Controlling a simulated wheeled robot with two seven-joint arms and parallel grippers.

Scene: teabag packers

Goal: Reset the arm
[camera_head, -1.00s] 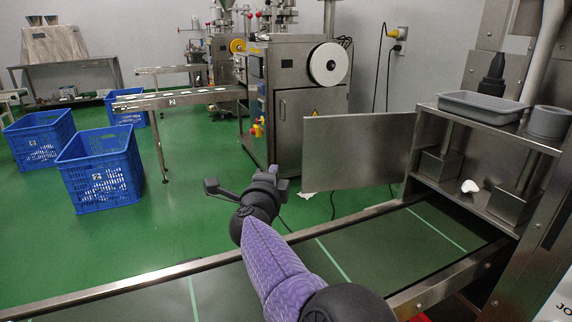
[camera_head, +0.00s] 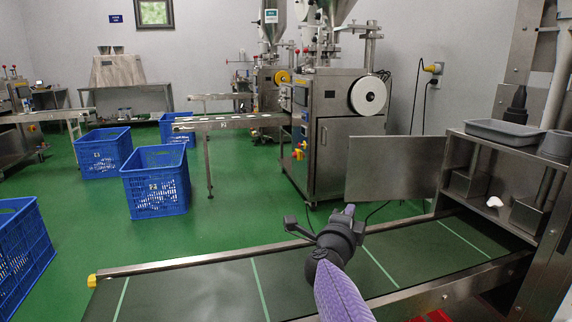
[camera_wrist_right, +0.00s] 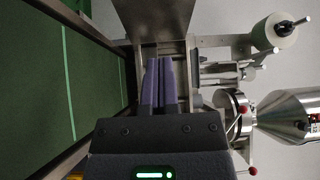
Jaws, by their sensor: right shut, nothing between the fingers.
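My right arm comes in from the bottom of the head view and reaches out over the green conveyor belt. My right gripper (camera_head: 349,209) is at its far end, near the belt's far rail and in front of the steel panel. In the right wrist view, the two purple fingers (camera_wrist_right: 158,82) lie side by side, shut, with nothing between them. My left gripper and left arm are not in view.
The conveyor belt (camera_head: 200,296) is bare, with light green lines. A steel shelf unit (camera_head: 500,141) with a grey tray (camera_head: 504,132) stands at the right. A steel panel (camera_head: 394,168), a packing machine (camera_head: 341,130) and blue crates (camera_head: 156,181) lie beyond the belt.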

